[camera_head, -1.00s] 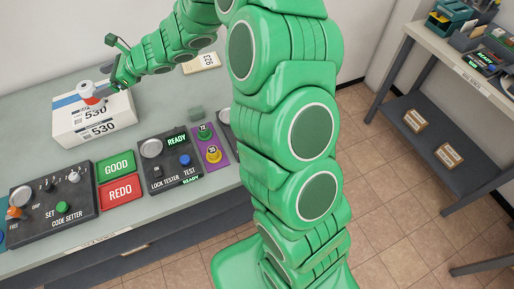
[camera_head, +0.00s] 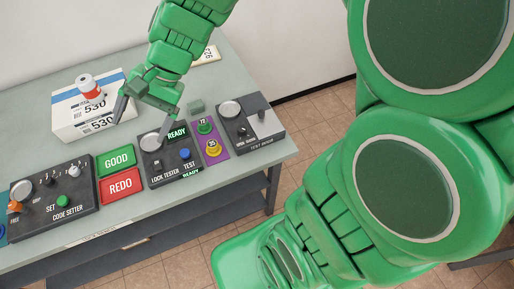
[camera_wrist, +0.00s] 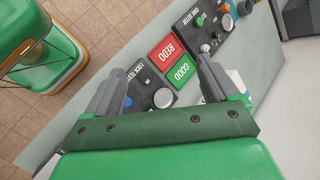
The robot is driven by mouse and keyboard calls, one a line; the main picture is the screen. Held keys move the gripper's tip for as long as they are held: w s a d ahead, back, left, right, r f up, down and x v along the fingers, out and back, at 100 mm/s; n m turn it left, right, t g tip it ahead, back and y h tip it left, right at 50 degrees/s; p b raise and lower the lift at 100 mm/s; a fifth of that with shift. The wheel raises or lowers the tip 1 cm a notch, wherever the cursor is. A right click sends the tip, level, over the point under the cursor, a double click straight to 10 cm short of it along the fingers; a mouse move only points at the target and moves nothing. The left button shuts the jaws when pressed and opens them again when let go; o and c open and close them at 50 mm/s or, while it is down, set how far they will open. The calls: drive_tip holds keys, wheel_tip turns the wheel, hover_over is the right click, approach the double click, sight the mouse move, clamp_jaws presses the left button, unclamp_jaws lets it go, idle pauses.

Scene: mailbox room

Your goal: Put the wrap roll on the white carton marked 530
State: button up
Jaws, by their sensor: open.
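The white carton marked 530 (camera_head: 68,121) sits on the bench, with a blue stripe across its top. The wrap roll (camera_head: 87,88), white with a red-orange band, stands upright on the carton's top. My gripper (camera_head: 141,122) is open and empty, to the right of the carton and above the lock tester, apart from the roll. In the wrist view my two grey fingers (camera_wrist: 167,72) are spread wide with nothing between them. A white corner, likely the carton, shows beyond the right finger; the roll is not visible there.
Along the bench front are the code setter (camera_head: 50,200), the green GOOD block (camera_head: 116,161), the red REDO block (camera_head: 122,185), the lock tester (camera_head: 165,167) and a purple panel (camera_head: 211,145). Another grey device (camera_head: 250,122) stands near the right end. Bench space left of the carton is clear.

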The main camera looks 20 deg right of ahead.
drive_tip(key=s+d+n+h, duration=0.5)
drive_tip(key=s+d+h, duration=0.2)
drive_tip(key=s+d, duration=0.9)
drive_tip(key=d+f, duration=0.1)
drive_tip(key=d, duration=0.3)
drive_tip(key=shift+s+d+h, duration=0.2)
drive_tip(key=shift+s+h, duration=0.1)
drive_tip(key=shift+s, duration=0.05)
